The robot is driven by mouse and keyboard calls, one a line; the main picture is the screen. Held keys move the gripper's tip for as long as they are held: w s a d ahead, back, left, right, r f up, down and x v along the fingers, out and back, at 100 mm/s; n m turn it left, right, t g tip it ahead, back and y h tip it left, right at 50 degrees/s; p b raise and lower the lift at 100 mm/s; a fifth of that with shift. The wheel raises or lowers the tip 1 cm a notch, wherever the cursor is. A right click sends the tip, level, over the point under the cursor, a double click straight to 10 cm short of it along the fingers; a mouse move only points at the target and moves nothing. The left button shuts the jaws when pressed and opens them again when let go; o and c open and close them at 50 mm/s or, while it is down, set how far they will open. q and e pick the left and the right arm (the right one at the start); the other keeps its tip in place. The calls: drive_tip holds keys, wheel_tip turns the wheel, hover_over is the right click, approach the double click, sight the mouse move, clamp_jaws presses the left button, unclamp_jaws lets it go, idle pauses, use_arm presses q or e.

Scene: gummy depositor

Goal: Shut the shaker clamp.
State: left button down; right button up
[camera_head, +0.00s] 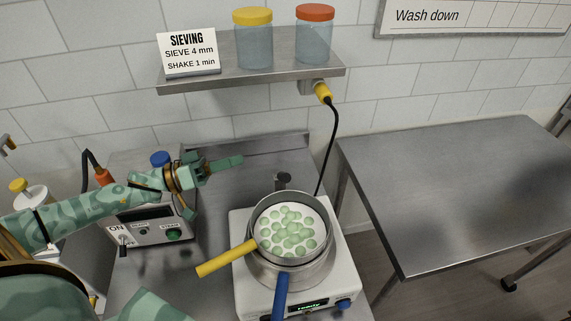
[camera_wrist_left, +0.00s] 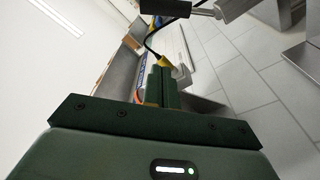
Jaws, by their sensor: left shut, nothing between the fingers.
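The shaker (camera_head: 347,262) is a white box with a lit display reading "ready". A steel pan (camera_head: 303,275) stands on it, with a sieve (camera_head: 322,222) holding several pale green gummies. A yellow handle (camera_head: 226,258) points left and a blue handle (camera_head: 280,298) points to the front. My left gripper (camera_head: 238,160) is shut and empty, above the bench, left of and behind the pan. Its closed green fingers (camera_wrist_left: 162,88) show in the left wrist view. My right gripper is out of view.
A control box (camera_head: 150,232) marked ON stands left, under my left arm. A shelf (camera_head: 200,82) above holds a sign (camera_head: 188,52) and two jars (camera_head: 253,40). A black cable (camera_head: 334,140) hangs from it. The right steel table (camera_head: 450,190) is bare.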

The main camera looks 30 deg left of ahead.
sight(282, 177)
use_arm(q)
drive_tip(key=w+d+r+n+p, duration=0.1)
drive_tip(key=w+d+n+p, duration=0.1)
drive_tip(key=w+d, duration=0.55)
drive_tip(key=s+f, duration=0.1)
drive_tip(key=s+d+f, duration=0.1)
drive_tip(key=s, duration=0.1)
drive_tip(key=shift+s+f, duration=0.25)
drive_tip(key=shift+f, duration=0.15)
